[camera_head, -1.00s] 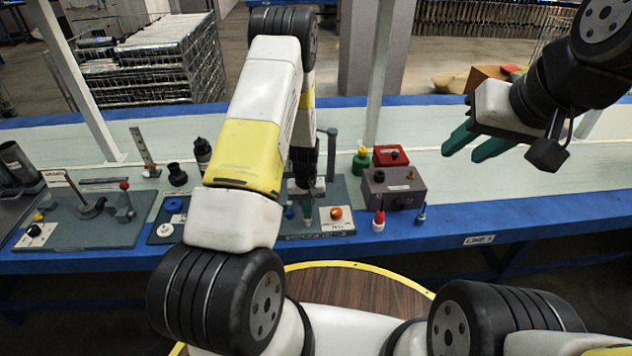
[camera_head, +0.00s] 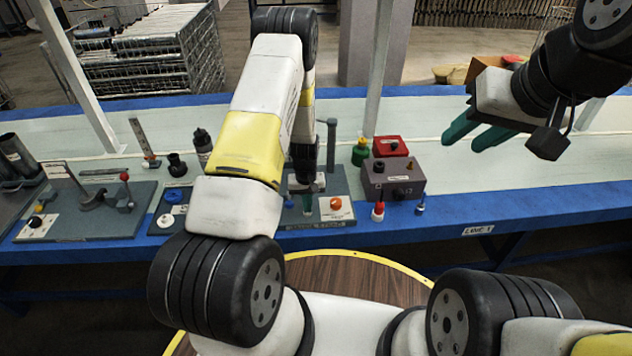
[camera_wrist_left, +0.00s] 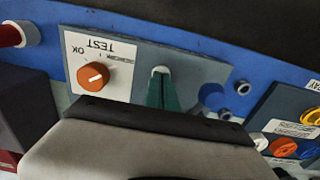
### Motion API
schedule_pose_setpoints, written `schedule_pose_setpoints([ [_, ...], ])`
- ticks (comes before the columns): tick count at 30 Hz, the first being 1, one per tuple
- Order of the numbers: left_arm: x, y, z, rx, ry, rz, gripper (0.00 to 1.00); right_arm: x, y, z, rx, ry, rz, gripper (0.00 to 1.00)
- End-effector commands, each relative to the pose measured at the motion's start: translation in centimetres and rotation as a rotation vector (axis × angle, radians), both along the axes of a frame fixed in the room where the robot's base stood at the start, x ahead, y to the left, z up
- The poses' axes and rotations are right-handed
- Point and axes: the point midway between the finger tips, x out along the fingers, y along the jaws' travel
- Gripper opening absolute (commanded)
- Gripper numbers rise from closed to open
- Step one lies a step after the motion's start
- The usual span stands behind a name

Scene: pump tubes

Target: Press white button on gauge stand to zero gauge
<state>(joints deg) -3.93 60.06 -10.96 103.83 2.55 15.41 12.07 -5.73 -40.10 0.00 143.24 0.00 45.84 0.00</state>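The gauge stand (camera_head: 347,216) is a grey base at the front of the bench. It carries an orange knob (camera_head: 336,203) on a white plate, also seen in the left wrist view (camera_wrist_left: 93,77) with "TEST" and "OK" lettering. My left gripper (camera_head: 307,207) points down over the stand, left of the knob in the head view. In the left wrist view its green fingers (camera_wrist_left: 163,88) are together, with a small white round part, likely the white button (camera_wrist_left: 160,70), at their tips. I cannot tell whether they touch it. My right gripper (camera_head: 474,137) is open and empty, raised above the bench.
A grey box (camera_head: 405,184) with a red block (camera_head: 390,146) behind it stands right of the stand. A red-and-white part (camera_head: 378,211) is at the bench front. Another grey base (camera_head: 90,222) with a lever lies left. The bench at right is clear.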

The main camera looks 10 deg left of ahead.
Motion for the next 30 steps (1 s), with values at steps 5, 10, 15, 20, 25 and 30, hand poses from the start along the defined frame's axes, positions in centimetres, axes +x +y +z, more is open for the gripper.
schedule_pose_setpoints([
  [5, -0.8, 0.0, -0.8, 0.001, 0.016, 0.000, 0.00, 0.0, 0.0, 0.0, 0.000, 0.000, 0.000, 0.36],
  [10, -0.8, 0.0, -0.8, 0.001, 0.017, 0.000, 0.00, 0.0, 0.0, 0.0, 0.000, 0.000, 0.000, 0.36],
  [15, -0.9, 0.1, -0.8, 0.001, 0.019, 0.000, 0.00, 0.0, 0.0, 0.0, 0.000, 0.000, 0.000, 0.36],
  [20, -1.0, 0.1, -0.9, 0.001, 0.020, 0.000, 0.00, 0.0, 0.0, 0.0, 0.000, 0.000, 0.000, 0.36],
  [25, -1.0, 0.1, -0.7, 0.001, 0.021, 0.001, 0.00, 0.0, 0.0, 0.0, 0.000, 0.000, 0.000, 0.36],
  [30, -0.4, 0.4, 1.2, 0.001, 0.015, 0.001, 0.00, 0.0, 0.0, 0.0, 0.000, 0.000, 0.000, 0.36],
])
